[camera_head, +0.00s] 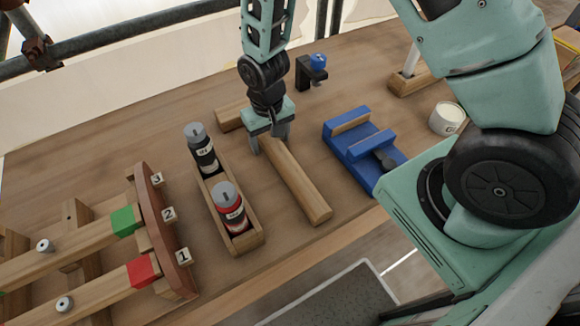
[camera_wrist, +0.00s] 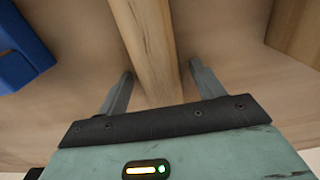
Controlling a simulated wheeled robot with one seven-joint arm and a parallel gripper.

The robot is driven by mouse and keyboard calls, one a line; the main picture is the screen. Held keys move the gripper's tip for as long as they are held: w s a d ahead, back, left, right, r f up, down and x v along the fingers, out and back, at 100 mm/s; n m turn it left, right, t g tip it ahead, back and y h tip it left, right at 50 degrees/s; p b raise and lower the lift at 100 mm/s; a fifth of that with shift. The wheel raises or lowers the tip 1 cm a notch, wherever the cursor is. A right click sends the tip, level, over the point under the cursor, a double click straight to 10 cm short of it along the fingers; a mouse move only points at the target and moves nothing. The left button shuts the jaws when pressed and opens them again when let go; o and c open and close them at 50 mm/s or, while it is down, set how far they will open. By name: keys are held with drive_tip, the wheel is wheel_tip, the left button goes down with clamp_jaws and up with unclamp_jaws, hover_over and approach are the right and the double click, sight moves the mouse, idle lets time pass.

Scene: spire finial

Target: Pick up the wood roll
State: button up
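The wood roll (camera_head: 297,182) is a long, light-brown wooden bar lying on the workbench between the wooden bottle tray and the blue vise. It also shows in the wrist view (camera_wrist: 147,40), running up from between the fingers. My gripper (camera_head: 270,140) is over the far end of the wood roll. In the wrist view my gripper (camera_wrist: 158,82) has its two grey fingers apart, one on each side of the wood, with a gap on both sides. My gripper hides part of the roll's far end.
The blue vise (camera_head: 345,145) is on the right. Another wood block (camera_head: 230,117) lies behind. A white tin (camera_head: 446,118) and a numbered rack (camera_head: 150,215) are farther out. The bench's front edge is near.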

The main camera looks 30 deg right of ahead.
drive_tip(key=c, duration=1.1)
drive_tip(key=shift+c, duration=0.2)
